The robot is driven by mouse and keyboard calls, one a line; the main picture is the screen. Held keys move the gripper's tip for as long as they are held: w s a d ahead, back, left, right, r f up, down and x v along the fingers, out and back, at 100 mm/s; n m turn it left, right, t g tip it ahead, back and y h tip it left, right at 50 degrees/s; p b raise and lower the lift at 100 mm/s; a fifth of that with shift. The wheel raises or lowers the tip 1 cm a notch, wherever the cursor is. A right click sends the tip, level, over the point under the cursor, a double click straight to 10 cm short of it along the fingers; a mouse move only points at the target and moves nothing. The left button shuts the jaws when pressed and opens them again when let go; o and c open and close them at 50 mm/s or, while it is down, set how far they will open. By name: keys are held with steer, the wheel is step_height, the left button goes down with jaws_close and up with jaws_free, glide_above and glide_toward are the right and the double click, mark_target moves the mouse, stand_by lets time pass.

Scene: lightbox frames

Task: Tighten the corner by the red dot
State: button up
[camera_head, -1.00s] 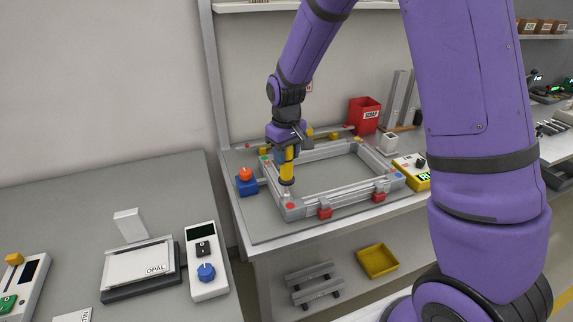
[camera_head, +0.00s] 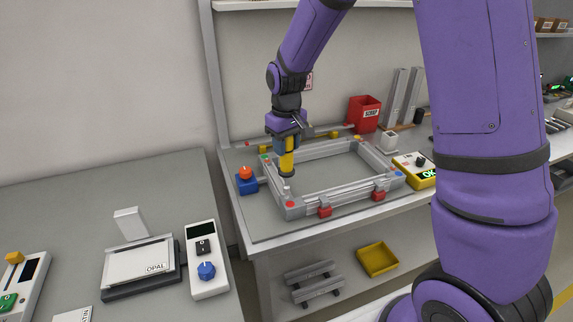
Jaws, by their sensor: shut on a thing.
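The silver rectangular frame (camera_head: 330,199) lies on the grey bench. Its near left corner bears a red dot (camera_head: 291,204), with a small pale upright piece (camera_head: 286,190) on it that looks like a screw or bolt.
Red clamps (camera_head: 324,212) sit along the frame's near side. A blue box with an orange knob (camera_head: 246,180) stands left of the frame. A red scrap bin (camera_head: 364,113) is behind.

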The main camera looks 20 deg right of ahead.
steer(key=shift+r, duration=1.3)
